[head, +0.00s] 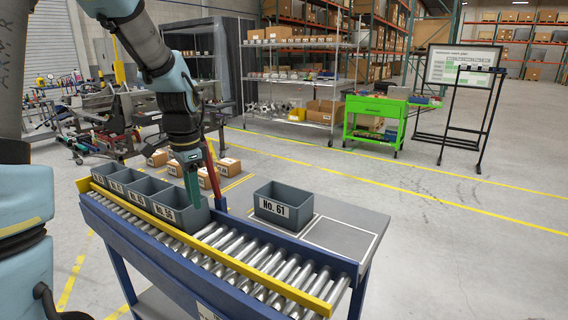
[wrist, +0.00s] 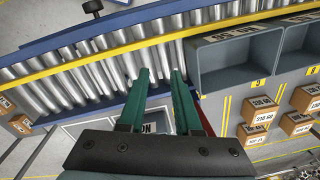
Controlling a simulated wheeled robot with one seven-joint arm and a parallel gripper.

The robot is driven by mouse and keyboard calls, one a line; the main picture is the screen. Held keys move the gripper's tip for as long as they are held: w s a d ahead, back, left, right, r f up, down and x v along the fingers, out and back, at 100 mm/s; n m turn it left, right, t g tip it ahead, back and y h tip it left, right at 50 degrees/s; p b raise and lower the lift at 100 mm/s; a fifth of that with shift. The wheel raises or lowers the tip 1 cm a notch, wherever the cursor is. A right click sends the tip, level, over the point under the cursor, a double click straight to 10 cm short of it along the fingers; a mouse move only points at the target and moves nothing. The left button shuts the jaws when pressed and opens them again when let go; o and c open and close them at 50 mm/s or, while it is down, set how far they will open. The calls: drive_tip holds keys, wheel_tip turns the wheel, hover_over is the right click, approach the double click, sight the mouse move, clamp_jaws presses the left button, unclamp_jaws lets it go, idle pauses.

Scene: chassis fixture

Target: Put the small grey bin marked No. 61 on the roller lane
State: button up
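The small grey bin marked No. 61 (head: 284,205) stands upright on the grey table top behind the roller lane, its label facing the head camera. In the wrist view only part of it, with a piece of its label (wrist: 146,128), shows behind my gripper. The roller lane (head: 265,262) has bare metal rollers in front of this bin; they also show in the wrist view (wrist: 80,80). My gripper (head: 193,190) points down to the left of the bin, near the end of the bin row. Its green fingers (wrist: 160,78) are apart, with nothing between them.
Several similar grey bins (head: 175,203) stand in a row at the lane's left part, close to my gripper. A yellow rail (head: 215,252) runs along the lane. Small cardboard boxes (head: 187,163) lie behind. A green cart (head: 376,118) stands farther back.

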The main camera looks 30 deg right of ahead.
drive_tip(key=d+r+m, duration=0.3)
drive_tip(key=d+m, duration=1.1)
drive_tip(key=d, duration=0.7)
drive_tip(key=shift+g, duration=0.3)
wheel_tip(320, 180, down, 10)
drive_tip(key=b, duration=0.5)
drive_tip(key=shift+w+a+b, duration=0.1)
drive_tip(key=shift+b, duration=0.2)
clamp_jaws()
drive_tip(key=shift+r, duration=0.2)
wheel_tip(320, 180, up, 11)
drive_tip(key=p, duration=0.9)
drive_tip(key=shift+p, duration=0.3)
